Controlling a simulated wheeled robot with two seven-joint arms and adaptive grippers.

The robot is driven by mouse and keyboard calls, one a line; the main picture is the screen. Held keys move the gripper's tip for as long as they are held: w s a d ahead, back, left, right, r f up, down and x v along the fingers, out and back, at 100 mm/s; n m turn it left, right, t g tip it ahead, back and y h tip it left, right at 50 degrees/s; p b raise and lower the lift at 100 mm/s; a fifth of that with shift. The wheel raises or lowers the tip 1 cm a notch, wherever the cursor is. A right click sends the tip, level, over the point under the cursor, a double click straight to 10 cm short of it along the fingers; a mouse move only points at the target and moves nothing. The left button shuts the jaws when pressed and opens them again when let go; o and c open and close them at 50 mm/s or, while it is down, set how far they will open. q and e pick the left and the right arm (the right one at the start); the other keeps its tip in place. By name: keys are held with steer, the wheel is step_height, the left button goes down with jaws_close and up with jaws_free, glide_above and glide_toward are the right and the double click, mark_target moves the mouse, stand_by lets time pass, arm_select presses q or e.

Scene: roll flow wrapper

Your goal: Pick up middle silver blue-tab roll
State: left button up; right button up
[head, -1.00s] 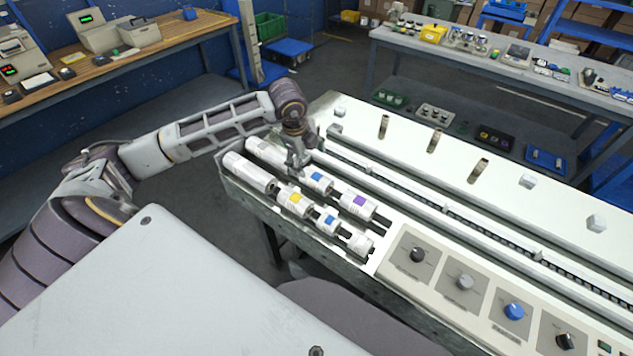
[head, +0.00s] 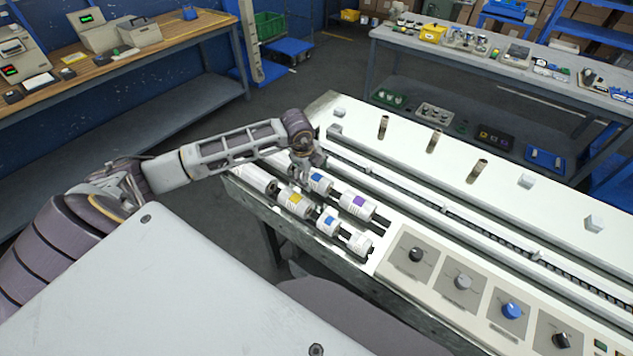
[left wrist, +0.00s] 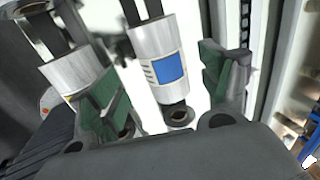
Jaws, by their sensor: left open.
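A silver-white roll with a blue tab (head: 319,184) lies in the back row of the machine's roll bed, between other rolls. In the left wrist view the blue-tab roll (left wrist: 160,68) lies between my fingers, with a dark core end toward the palm. My left gripper (head: 309,172) is at this roll in the head view. In the left wrist view its green-padded fingers (left wrist: 165,90) are spread, one on each side, with gaps to the roll. A second blue-tab roll (head: 328,221) lies in the front row. My right gripper is out of view.
A purple-tab roll (head: 357,204) lies right of the back blue-tab roll. A yellow-tab roll (head: 294,202) and a small white roll (head: 360,243) share the front row. A control panel with knobs (head: 462,282) is at the right; upright pegs (head: 432,141) stand behind.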

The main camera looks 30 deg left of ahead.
mark_target(315, 178)
arm_select(q)
steer(key=shift+f, duration=0.1)
steer(key=shift+p+x, duration=0.35)
steer(key=shift+x, duration=0.45)
steer(key=shift+p+x, duration=0.3)
steer(key=shift+x, duration=1.45)
steer(key=shift+w+d, duration=0.15)
steer(key=shift+w, duration=0.05)
steer(key=c, duration=1.3)
steer(key=shift+r, duration=0.2)
steer(key=shift+c, duration=0.2)
steer(key=shift+r+b, duration=0.8)
steer(key=shift+r, duration=4.1)
steer(key=shift+w+r, duration=0.1)
steer(key=shift+r, duration=0.05)
